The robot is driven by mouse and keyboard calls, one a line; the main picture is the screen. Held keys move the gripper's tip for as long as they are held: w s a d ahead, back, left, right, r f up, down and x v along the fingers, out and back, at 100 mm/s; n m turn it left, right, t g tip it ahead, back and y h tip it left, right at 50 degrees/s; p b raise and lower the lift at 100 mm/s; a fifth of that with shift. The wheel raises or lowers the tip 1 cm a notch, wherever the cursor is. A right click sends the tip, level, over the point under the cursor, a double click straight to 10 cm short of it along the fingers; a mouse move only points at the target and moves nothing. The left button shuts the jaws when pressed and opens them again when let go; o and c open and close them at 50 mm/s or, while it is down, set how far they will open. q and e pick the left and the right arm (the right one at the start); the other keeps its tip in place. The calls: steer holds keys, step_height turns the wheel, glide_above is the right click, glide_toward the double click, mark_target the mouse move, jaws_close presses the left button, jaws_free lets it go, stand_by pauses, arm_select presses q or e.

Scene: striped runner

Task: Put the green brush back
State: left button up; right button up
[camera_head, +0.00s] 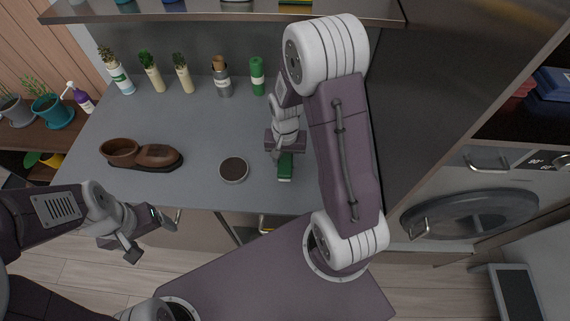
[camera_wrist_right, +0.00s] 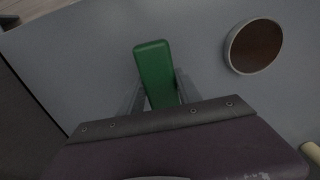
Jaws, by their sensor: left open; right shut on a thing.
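The green brush (camera_head: 285,168) is near the front right of the grey counter, under my right gripper (camera_head: 284,152). In the right wrist view the green brush (camera_wrist_right: 155,72) is between the two fingers of my right gripper (camera_wrist_right: 162,98), which is shut on it. I cannot tell whether the brush touches the counter. My left gripper (camera_head: 148,238) is open and empty, in front of the counter at the lower left.
A round tin of dark polish (camera_head: 233,170) lies left of the brush. A shelf (camera_head: 230,16) hangs above.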

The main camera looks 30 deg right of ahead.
mark_target(286, 166)
steer(key=shift+w+f, duration=0.25)
steer(key=shift+w, duration=0.05)
step_height(286, 166, down, 4)
steer(key=shift+s+d+r, duration=0.1)
steer(key=shift+s+r, duration=0.05)
steer(key=shift+r, duration=0.1)
steer(key=shift+w+f, duration=0.2)
steer(key=shift+f, duration=0.05)
steer(key=shift+s, duration=0.1)
steer(key=o, duration=1.2)
steer(key=shift+f, duration=0.1)
